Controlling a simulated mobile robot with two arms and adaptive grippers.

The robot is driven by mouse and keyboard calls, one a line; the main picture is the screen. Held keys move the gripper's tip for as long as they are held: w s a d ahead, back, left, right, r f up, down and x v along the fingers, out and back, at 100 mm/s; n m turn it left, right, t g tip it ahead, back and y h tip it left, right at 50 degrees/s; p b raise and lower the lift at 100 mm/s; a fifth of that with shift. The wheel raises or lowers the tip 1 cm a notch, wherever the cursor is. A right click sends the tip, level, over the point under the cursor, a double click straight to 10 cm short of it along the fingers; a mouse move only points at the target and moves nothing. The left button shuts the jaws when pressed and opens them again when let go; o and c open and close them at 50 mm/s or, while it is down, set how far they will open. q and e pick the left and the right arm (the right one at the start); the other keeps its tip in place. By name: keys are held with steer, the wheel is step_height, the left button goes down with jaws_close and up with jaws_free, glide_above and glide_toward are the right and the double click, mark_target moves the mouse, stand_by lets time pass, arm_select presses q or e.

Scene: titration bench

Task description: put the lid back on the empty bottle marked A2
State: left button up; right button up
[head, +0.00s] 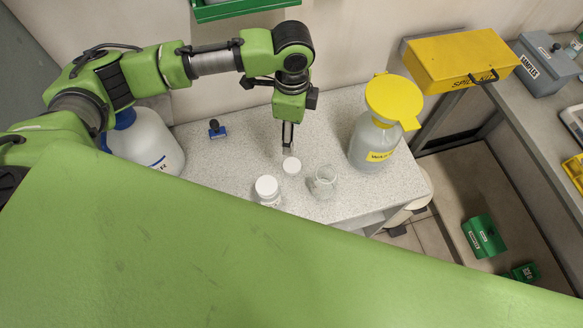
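My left gripper (287,148) points down over the speckled bench, its fingers seen narrow from the side. A small round white lid or cap (292,165) shows just below the fingertips. I cannot tell whether the fingers touch it or how far apart they are. A small bottle with a white top (267,187) stands in front and to the left of it. A small clear glass vessel (324,182) stands to the right. No A2 marking is readable, so I cannot tell which container bears it. My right gripper is out of view.
A large waste bottle with a yellow funnel (392,100) stands at the bench's right. A big white bottle (150,140) stands at the left, with a small blue item (217,128) behind. A yellow spill kit box (462,60) is at the upper right. A green surface hides the foreground.

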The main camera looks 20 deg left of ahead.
arm_select(q)
steer(key=shift+w+f+b, duration=0.1)
steer(key=shift+f+b, duration=0.25)
steer(key=shift+f, duration=0.4)
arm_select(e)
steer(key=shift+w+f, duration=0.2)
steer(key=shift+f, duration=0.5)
arm_select(q)
steer(key=shift+r, duration=0.1)
steer(key=p, duration=0.2)
glide_above(292, 165)
steer(key=f, duration=0.8)
steer(key=shift+w+a+f, duration=0.1)
steer(key=shift+w+f, duration=0.2)
steer(key=shift+f, duration=0.1)
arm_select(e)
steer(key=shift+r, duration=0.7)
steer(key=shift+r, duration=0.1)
arm_select(q)
steer(key=shift+s+f, duration=0.15)
steer(key=shift+f, duration=0.2)
step_height(292, 165, down, 4)
steer(key=shift+s+r+p, duration=0.15)
steer(key=shift+r+p, duration=0.1)
steer(key=shift+p, duration=0.45)
steer(key=shift+f, duration=0.5)
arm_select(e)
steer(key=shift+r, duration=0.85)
